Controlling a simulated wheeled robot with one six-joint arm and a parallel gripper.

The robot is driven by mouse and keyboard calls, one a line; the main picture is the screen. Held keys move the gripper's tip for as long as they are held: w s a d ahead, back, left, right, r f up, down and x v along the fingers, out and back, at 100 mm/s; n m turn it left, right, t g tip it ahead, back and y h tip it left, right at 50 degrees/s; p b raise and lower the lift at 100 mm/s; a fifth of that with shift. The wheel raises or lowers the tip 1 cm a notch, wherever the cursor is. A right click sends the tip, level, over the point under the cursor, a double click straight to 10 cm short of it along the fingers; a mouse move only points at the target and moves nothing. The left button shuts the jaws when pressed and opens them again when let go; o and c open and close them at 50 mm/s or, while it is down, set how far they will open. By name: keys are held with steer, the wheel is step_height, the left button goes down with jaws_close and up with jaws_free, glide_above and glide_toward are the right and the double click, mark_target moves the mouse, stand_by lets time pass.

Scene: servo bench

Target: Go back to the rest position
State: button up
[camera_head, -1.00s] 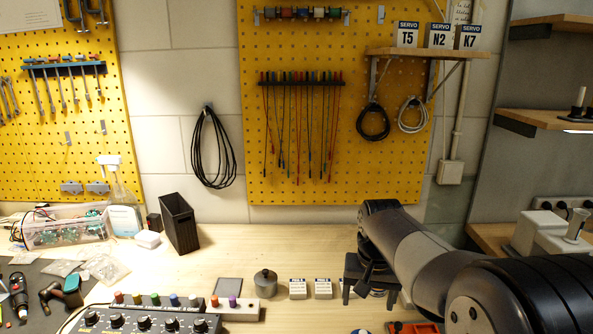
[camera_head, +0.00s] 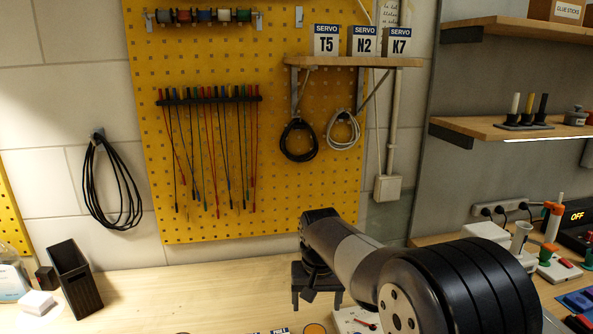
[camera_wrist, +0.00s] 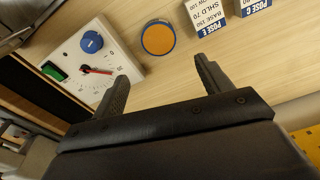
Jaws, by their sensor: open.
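My gripper (camera_head: 316,298) hangs at the end of my arm over the bench, right of the middle in the head view. In the wrist view its two fingers (camera_wrist: 163,85) stand well apart with nothing between them. Beyond the fingers lie an orange disc (camera_wrist: 158,38) and a white panel (camera_wrist: 72,55) with a blue knob, a red pointer and a green switch. The disc also shows at the bottom edge of the head view (camera_head: 315,329), with part of the panel (camera_head: 350,318) beside it. White pose cards (camera_wrist: 207,14) lie at the top of the wrist view.
A black bin (camera_head: 75,280) stands at left. A yellow pegboard (camera_head: 290,200) with leads and a shelf (camera_head: 350,62) is behind. A power strip (camera_head: 500,209) and small items crowd the right.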

mark_target(315, 332)
steer(key=f, duration=0.6)
steer(key=shift+s+f, duration=0.25)
steer(key=shift+f, duration=0.15)
step_height(315, 332, up, 4)
steer(key=shift+s+r, duration=0.1)
steer(key=shift+r, duration=0.85)
